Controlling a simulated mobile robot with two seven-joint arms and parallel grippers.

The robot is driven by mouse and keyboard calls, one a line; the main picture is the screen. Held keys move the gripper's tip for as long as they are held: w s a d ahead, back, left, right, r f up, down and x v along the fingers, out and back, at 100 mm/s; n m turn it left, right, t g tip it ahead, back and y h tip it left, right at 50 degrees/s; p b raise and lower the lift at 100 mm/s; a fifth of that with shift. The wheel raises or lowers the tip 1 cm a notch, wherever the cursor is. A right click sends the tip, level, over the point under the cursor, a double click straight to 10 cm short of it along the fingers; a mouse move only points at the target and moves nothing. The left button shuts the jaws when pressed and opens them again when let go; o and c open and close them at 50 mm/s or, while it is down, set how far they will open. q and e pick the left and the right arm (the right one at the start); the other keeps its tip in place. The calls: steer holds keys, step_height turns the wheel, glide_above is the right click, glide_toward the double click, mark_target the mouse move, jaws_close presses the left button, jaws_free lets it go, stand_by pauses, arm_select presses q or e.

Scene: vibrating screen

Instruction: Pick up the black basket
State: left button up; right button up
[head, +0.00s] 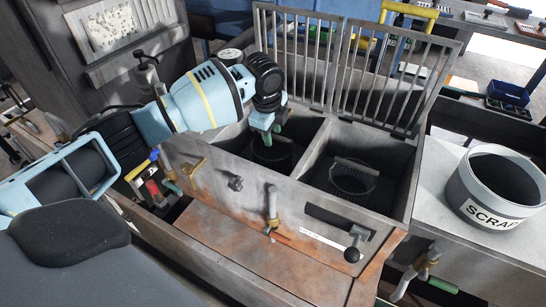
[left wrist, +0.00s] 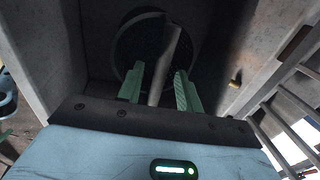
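A round black basket (head: 268,158) with a bar handle sits in the left compartment of the grey metal box. The left wrist view shows its dark round body (left wrist: 128,45) and its bar handle (left wrist: 170,55). A second black mesh basket (head: 352,182) with a grey bar handle sits in the right compartment. My left gripper (head: 274,135) reaches down into the left compartment. In the left wrist view its green fingers (left wrist: 160,88) are apart, with the handle running between them; I cannot tell whether they touch it. My right gripper is out of view.
The box has a dividing wall (head: 312,150) between the compartments, and raised barred lids (head: 350,62) behind. A grey bin (head: 500,185) labelled SCRAP stands at right.

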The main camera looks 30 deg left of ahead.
arm_select(q)
steer(key=shift+w+f, duration=0.2)
steer(key=shift+f, duration=0.7)
jaws_close()
steer(key=shift+r, duration=0.1)
